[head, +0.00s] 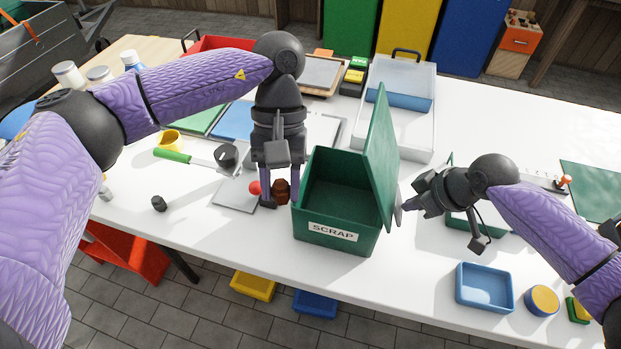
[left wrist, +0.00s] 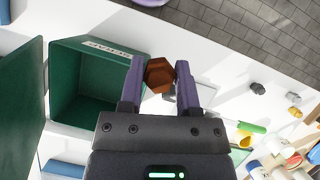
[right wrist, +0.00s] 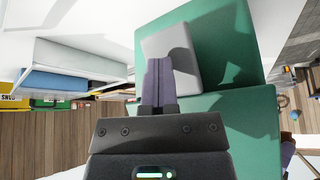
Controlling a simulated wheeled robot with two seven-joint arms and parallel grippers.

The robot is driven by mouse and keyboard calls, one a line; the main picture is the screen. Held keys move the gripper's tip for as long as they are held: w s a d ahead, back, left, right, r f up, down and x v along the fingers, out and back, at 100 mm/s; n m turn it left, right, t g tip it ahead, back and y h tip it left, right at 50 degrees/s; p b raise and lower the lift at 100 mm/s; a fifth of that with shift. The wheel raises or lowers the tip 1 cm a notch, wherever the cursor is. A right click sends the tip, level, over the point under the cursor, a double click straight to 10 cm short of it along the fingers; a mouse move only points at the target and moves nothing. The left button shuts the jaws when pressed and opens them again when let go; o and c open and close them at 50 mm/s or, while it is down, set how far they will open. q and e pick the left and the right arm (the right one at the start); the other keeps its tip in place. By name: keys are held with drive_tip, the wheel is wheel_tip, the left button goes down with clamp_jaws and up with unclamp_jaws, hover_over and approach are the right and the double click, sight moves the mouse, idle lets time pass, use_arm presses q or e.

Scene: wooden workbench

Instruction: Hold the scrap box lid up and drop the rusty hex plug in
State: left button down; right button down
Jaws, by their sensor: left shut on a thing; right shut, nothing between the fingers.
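The green scrap box (head: 335,238) stands on the white table with its label facing the front edge. Its lid (head: 381,160) is raised, standing nearly upright at the right side. The box's empty-looking inside also shows in the left wrist view (left wrist: 85,85). My left gripper (head: 280,200) is shut on the rusty hex plug (left wrist: 160,75), just left of the box; the brown plug (head: 281,190) shows between its fingers. My right gripper (head: 402,208) is shut and empty at the outer side of the lid. In the right wrist view its fingertips (right wrist: 158,65) lie against or close to the lid (right wrist: 225,50); contact is unclear.
A dark hex plug (head: 159,203) lies near the front edge. A clear case (head: 400,105) stands behind, and a blue tray (head: 484,287) lies at right.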

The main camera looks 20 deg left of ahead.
use_arm(q)
drive_tip(key=w+d+n+t+h, duration=0.15)
drive_tip(key=w+n+t, duration=0.3)
drive_tip(key=n, duration=0.75)
drive_tip(key=w+d+n+t+h, duration=0.1)
drive_tip(key=w+d+n+t, duration=0.4)
drive_tip(key=n, duration=0.7)
drive_tip(key=shift+g, duration=0.55)
drive_tip(key=shift+w+a+f, duration=0.2)
drive_tip(key=shift+a+f, duration=0.15)
drive_tip(key=shift+f, duration=0.5)
drive_tip(key=shift+w+a+f, duration=0.2)
drive_tip(key=shift+a+f, duration=0.15)
drive_tip(key=shift+f, duration=0.55)
drive_tip(key=shift+w+a+f, duration=0.2)
drive_tip(key=shift+a+f, duration=0.15)
drive_tip(key=shift+f, duration=0.5)
drive_tip(key=shift+c, duration=1.2)
unclamp_jaws()
drive_tip(key=v, duration=1.2)
drive_tip(key=shift+r, duration=0.15)
